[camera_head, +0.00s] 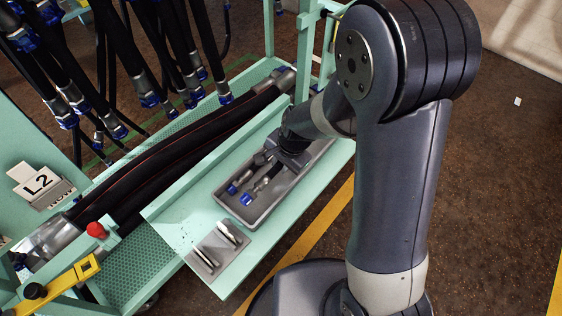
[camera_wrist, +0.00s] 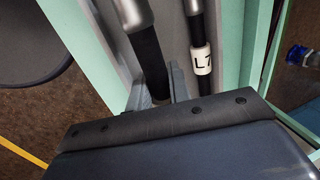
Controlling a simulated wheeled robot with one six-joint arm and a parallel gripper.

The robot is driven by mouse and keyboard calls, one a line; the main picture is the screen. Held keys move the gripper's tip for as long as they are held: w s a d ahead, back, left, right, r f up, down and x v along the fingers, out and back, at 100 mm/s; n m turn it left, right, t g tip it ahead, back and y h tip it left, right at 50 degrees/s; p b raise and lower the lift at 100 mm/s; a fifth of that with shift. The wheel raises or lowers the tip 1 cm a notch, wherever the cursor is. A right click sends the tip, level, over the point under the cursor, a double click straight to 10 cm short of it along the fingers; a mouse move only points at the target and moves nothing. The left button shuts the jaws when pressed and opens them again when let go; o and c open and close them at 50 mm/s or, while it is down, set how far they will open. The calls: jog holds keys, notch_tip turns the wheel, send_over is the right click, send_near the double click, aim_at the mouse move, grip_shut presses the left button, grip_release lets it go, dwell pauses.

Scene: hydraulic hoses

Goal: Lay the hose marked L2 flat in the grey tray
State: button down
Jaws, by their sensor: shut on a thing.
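The grey tray (camera_head: 272,208) sits on the green shelf. Two short black hoses with silver and blue end fittings lie in it, side by side. My gripper (camera_head: 279,163) is down in the tray, and my arm hides its fingers there. In the wrist view my gripper (camera_wrist: 161,84) is shut on a black hose (camera_wrist: 148,52) with a silver fitting; no tag shows on its visible part. The other hose (camera_wrist: 196,22) lies to its right with a white tag (camera_wrist: 202,60) reading L and what looks like a 7. An L2 card (camera_head: 38,183) stands at the left.
Several black hoses with blue fittings hang at the upper left. Thick dark hoses (camera_head: 170,155) lie in the green trough behind the shelf. A small grey plate (camera_head: 220,250) with metal pieces lies in front of the tray.

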jog(key=shift+f+b, duration=2)
jog(key=shift+f, duration=0.75)
jog(key=c, duration=1.2)
grip_release()
jog(key=shift+c, duration=0.2)
jog(key=p+v, duration=0.3)
jog(key=v, duration=0.8)
jog(key=shift+f, duration=0.1)
jog(key=b+x, duration=0.3)
jog(key=x, duration=0.7)
jog(key=shift+f, duration=0.4)
notch_tip(320, 180, up, 4)
jog(key=p, duration=0.3)
jog(key=shift+w+a, duration=0.1)
